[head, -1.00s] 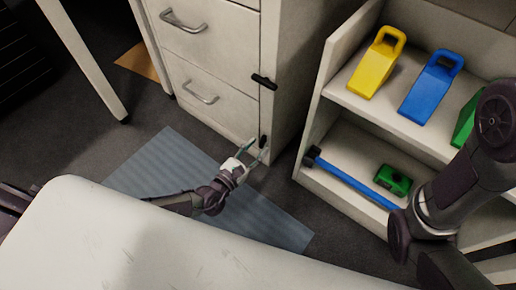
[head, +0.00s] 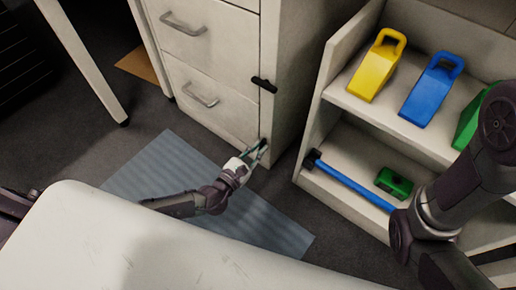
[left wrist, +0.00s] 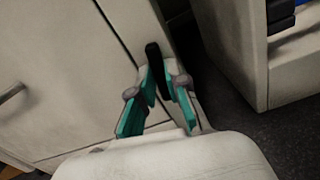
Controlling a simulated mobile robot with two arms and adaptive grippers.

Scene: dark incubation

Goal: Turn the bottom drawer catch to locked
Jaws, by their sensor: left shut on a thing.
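The bottom drawer catch (left wrist: 152,52) is a small black bar low on the front edge of the white drawer cabinet (head: 285,95). In the left wrist view it points up along the cabinet edge, its lower part between my fingers. My left gripper (head: 259,147) is shut on it, with teal finger pads (left wrist: 160,82) on either side. In the head view the fingers mostly hide this catch. The bottom drawer (head: 208,100) with its bar handle looks closed. A second black catch (head: 263,83) higher up lies crosswise. My right gripper is not in view.
A white shelf unit (head: 322,95) stands close on the right, with yellow, blue and green holders and a blue bar. A blue-grey mat (head: 150,165) lies on the floor before the cabinet. A white surface (head: 150,240) fills the near foreground.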

